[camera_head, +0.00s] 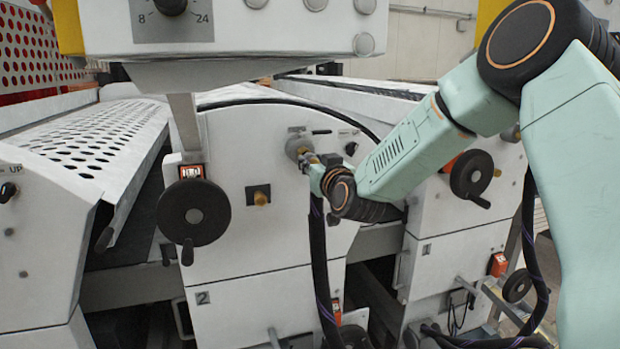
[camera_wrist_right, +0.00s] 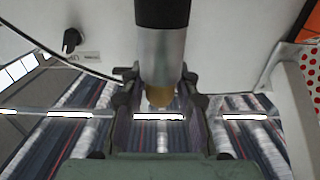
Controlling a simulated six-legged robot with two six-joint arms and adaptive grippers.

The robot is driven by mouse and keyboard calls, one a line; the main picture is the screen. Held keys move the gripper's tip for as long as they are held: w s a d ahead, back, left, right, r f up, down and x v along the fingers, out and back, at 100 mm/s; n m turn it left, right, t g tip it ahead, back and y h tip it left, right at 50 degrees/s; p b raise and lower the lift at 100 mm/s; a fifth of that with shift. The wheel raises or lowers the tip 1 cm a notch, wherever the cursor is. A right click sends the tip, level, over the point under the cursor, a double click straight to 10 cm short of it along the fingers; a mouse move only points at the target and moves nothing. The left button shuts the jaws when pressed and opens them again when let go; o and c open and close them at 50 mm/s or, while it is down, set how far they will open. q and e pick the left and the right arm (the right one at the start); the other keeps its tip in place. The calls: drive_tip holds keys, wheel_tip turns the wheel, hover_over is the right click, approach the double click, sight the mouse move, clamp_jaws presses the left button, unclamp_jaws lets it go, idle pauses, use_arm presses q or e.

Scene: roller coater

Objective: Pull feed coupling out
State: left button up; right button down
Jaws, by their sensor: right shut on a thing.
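The feed coupling (camera_wrist_right: 161,58) is a silver cylinder with a dark upper part and a brass-coloured end, seen between my right fingers in the right wrist view. My right gripper (camera_wrist_right: 160,82) is shut on it. In the head view the right gripper (camera_head: 314,169) is at the round grey port (camera_head: 298,147) on the white panel of unit 2. A brass-coloured piece shows between port and fingers. I cannot tell how deep the coupling sits in the port. A black hose (camera_head: 321,270) hangs below the gripper. My left gripper is out of view.
A black handwheel (camera_head: 193,212) and a brass fitting (camera_head: 259,195) are on the panel left of the gripper. A small black knob (camera_head: 351,148) is close on its right. A control box (camera_head: 235,30) overhangs above.

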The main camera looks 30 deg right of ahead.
sight(319, 162)
drive_tip(key=shift+s, duration=0.15)
drive_tip(key=shift+p+v, duration=0.3)
drive_tip(key=shift+v, duration=0.75)
drive_tip(key=shift+s, duration=0.15)
drive_tip(key=shift+s+a+r, duration=0.2)
drive_tip(key=shift+s, duration=0.35)
drive_tip(key=shift+w+f, duration=0.1)
drive_tip(key=shift+w, duration=0.1)
drive_tip(key=shift+s, duration=0.1)
